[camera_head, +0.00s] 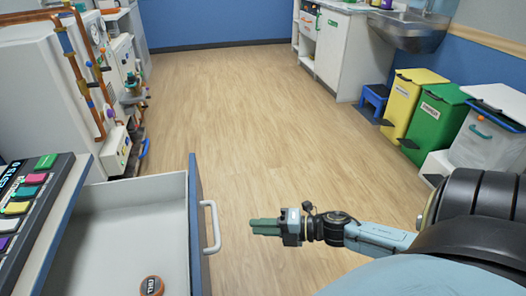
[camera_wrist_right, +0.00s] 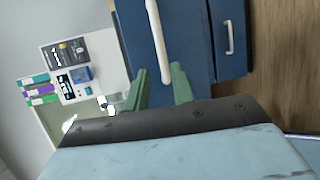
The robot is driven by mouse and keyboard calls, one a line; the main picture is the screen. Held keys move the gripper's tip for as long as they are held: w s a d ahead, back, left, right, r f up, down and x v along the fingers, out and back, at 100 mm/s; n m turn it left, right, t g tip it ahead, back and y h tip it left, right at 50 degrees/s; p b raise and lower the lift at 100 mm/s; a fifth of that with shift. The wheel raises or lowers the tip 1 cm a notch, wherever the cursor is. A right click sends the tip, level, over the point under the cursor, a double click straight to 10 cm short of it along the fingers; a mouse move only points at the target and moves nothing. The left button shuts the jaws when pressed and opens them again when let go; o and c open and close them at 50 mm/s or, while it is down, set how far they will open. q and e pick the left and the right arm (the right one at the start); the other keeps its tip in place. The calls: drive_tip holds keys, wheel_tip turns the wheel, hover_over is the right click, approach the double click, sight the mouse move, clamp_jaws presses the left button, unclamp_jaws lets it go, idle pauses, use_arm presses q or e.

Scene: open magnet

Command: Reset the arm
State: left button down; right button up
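My right gripper (camera_head: 252,226) is out over the floor, its green fingers pointing left toward the open drawer. In the right wrist view its two fingers (camera_wrist_right: 158,72) are spread apart with nothing held between them. The drawer (camera_head: 196,240) is pulled out, with a blue front and a white handle (camera_head: 213,228). The fingertips are a short way right of the handle, apart from it. In the right wrist view a white handle (camera_wrist_right: 156,30) on a blue front shows beyond the fingers. My left gripper is not in view.
A round orange-rimmed object with a dark top (camera_head: 151,286) lies in the drawer. A panel with coloured blocks (camera_head: 24,205) is on the counter at left. Yellow (camera_head: 408,100) and green (camera_head: 436,122) bins stand at right. The middle floor is clear.

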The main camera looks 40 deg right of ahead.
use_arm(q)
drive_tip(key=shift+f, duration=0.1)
use_arm(e)
drive_tip(key=shift+s+d, duration=0.1)
drive_tip(key=shift+s, duration=0.05)
idle(0.4)
